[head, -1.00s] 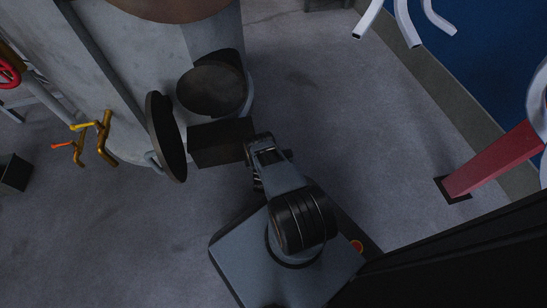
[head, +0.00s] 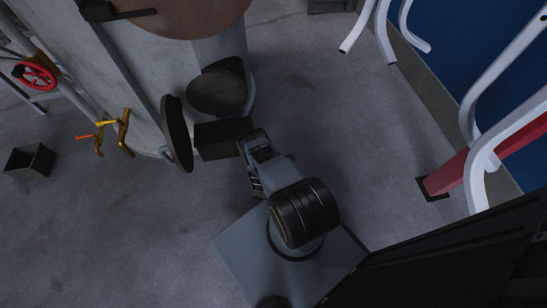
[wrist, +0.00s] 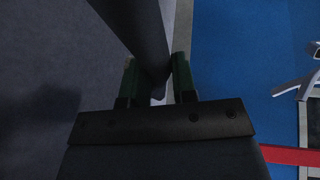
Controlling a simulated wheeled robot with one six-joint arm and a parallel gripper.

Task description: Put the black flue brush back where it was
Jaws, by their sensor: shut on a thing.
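My gripper (wrist: 155,76) is shut on a long dark shaft (wrist: 135,25), which I take to be the black flue brush. In the wrist view the shaft runs from the top edge down between the two green-sided fingers. Its far end and any bristles are out of view. In the head view my wrist (head: 258,155) is folded down beside the boiler's front, and I cannot make out the brush there.
The grey boiler (head: 130,70) stands at upper left, with a round dark opening (head: 217,92), an open round door (head: 177,133) and a dark box (head: 220,139) below. A black bin (head: 30,160) stands at far left. White bent tubes (head: 475,150) and a red beam (head: 445,178) stand at right.

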